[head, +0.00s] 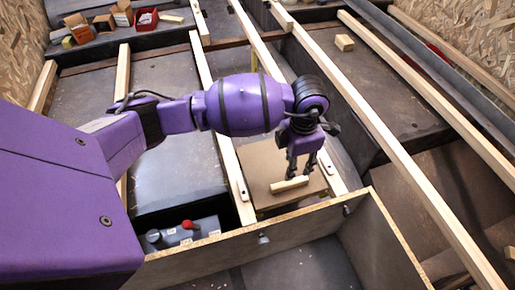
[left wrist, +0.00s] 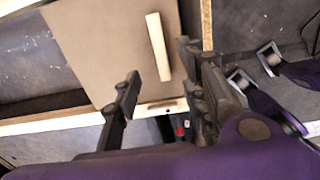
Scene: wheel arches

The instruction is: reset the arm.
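My left arm comes in from the left in the head view. Its gripper (head: 303,172) points down over a brown board (head: 262,160), just above or beside a short pale wood block (head: 290,185). In the left wrist view the gripper's two dark fingers (left wrist: 160,75) stand well apart. The wood block (left wrist: 158,46) shows beyond and between them, on the brown board (left wrist: 100,40). No hold on the block is seen.
A plywood-edged box wall (head: 265,238) runs in front of the gripper. A dark battery-like unit with a red knob (head: 187,224) stands left of the board. Long pale beams (head: 405,130) cross the floor. Small boxes (head: 145,19) sit at the back left.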

